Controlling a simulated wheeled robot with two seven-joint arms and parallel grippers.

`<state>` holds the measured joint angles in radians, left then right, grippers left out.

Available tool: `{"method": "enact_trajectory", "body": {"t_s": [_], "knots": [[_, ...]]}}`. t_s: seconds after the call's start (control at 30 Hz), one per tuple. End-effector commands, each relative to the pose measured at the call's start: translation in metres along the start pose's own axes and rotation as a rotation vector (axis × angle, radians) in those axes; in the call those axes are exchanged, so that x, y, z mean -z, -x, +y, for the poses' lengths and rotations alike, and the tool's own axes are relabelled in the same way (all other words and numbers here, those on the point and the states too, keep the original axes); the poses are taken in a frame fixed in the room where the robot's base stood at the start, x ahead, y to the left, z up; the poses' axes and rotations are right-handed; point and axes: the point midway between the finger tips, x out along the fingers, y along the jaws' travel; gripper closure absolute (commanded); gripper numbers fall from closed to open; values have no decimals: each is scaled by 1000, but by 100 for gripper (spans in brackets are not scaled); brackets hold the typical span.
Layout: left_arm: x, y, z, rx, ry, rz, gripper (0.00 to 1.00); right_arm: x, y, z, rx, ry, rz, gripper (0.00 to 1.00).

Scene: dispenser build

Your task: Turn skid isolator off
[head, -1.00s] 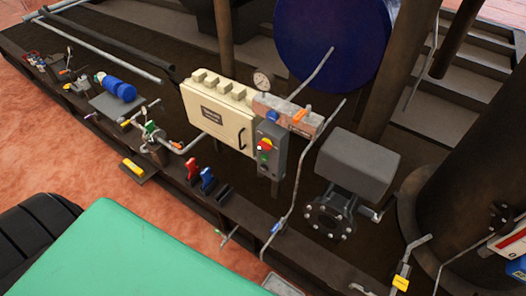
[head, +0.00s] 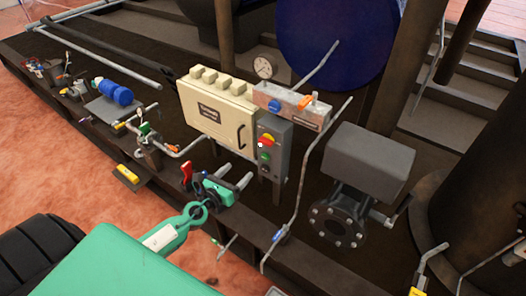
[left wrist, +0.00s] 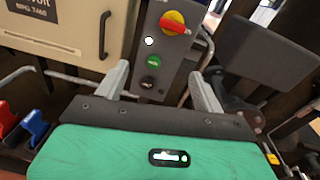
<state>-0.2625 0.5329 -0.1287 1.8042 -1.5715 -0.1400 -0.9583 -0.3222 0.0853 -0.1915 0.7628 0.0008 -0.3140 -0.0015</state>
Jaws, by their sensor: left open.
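The isolator is a red rotary handle on a yellow plate (head: 267,140), on the upper part of a grey control box (head: 274,160). It also shows at the top of the left wrist view (left wrist: 173,23). Below it are a white button or lamp (left wrist: 149,41), a green button (left wrist: 153,61) and a black knob (left wrist: 150,81). My left gripper (head: 236,172) is open and empty, in front of and below the box, apart from the handle. In the left wrist view its two fingers (left wrist: 161,85) stand wide on either side of the lower box. My right gripper is not in view.
A cream cabinet (head: 215,118) stands left of the box. A manifold with a gauge (head: 264,67) is behind. A thin pipe (head: 305,180) runs up on the right, before a grey actuator (head: 365,160). A red lever (head: 186,175) stands left of my gripper.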

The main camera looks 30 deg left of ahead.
Motion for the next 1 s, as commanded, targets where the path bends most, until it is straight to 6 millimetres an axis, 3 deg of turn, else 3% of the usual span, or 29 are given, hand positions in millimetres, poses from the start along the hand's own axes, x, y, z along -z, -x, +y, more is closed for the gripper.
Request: {"method": "enact_trajectory", "body": {"t_s": [0.13,0.37,1.0], "knots": [[-21,-2,-11,36,-117,-48,31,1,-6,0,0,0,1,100],[-28,-17,-13,38,-133,-56,31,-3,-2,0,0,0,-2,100],[-31,-115,-17,38,-130,-54,31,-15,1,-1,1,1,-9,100]]}}
